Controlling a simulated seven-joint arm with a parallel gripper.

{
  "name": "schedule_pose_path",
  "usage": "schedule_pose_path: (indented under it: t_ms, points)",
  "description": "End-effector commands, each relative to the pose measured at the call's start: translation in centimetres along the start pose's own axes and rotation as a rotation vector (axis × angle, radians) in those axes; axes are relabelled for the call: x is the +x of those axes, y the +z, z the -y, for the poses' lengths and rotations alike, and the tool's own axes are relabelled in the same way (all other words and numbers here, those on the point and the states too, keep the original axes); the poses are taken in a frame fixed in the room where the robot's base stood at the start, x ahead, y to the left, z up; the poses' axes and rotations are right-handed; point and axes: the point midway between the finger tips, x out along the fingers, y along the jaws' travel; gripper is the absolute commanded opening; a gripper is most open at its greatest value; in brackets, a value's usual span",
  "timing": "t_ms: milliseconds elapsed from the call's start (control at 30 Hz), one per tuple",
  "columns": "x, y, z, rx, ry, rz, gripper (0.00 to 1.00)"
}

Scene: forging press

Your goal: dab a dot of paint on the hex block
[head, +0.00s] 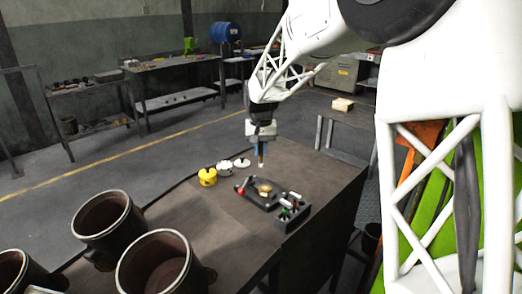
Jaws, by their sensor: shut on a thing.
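My gripper (260,143) hangs over the dark table and is shut on a slim upright tool (261,153), bluish above and brownish below. A small white piece (261,165) shows at or just below the tool's lower end; I cannot tell if they touch. A small tan block (264,186) sits on a black fixture (256,198), nearer the camera than the tool and apart from it. It may be the hex block, but its sides are too small to make out.
A yellow pot (208,177) and two whitish round pieces (224,168) (242,162) stand left of the gripper. A red knob (240,189) is on the fixture. Large open cylinders (160,268) stand at front left.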

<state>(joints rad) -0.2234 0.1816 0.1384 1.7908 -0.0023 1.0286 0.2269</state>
Motion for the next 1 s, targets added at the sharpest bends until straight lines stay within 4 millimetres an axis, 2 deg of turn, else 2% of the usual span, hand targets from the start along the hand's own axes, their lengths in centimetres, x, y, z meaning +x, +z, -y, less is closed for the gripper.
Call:
schedule_pose_path:
  t_ms: [367,1000]
  points:
    - [0.6,0.0,0.0,0.0,0.0,0.002,0.0]
    - [6.2,0.0,0.0,0.0,0.0,0.002,0.0]
